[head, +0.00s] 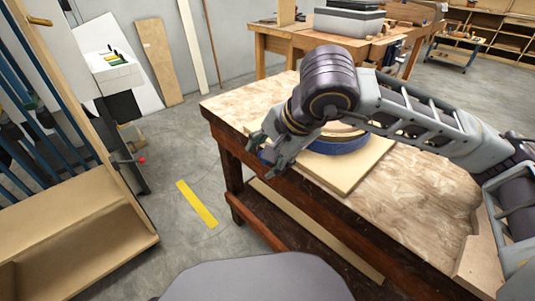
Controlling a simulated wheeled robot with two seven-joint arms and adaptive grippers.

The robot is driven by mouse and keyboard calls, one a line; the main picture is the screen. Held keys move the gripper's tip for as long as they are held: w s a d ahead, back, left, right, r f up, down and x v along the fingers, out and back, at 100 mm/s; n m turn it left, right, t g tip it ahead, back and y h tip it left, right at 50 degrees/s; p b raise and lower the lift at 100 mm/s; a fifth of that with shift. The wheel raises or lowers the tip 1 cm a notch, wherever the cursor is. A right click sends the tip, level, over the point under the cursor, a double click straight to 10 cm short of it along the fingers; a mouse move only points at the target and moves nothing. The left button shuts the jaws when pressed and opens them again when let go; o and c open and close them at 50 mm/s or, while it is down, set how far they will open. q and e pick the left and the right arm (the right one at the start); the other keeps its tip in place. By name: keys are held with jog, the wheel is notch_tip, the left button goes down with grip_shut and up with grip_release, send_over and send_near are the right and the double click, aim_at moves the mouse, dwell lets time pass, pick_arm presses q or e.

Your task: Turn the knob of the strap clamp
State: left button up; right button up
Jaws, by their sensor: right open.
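A blue strap (340,148) is wrapped around a round, light wooden form on a flat board (345,178) on the workbench. My right arm crosses above it from the right and hides much of it. My right gripper (264,150) is open at the left end of the board, left of the strap, by the bench's front edge. A small bluish patch shows between its fingers; I cannot tell whether it is the clamp's knob. The knob is not clearly visible, and contact cannot be told. My left gripper is not in view.
The wooden workbench (425,198) has free top to the right of the board and a lower shelf. A wooden cabinet (85,215) stands at the left. Another bench (275,38) with boxes is behind. Bare floor with a yellow strip (197,204) lies between.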

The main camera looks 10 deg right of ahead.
jog(key=v, duration=1.1)
jog(key=shift+s+d+r, duration=0.15)
jog(key=shift+r, duration=0.1)
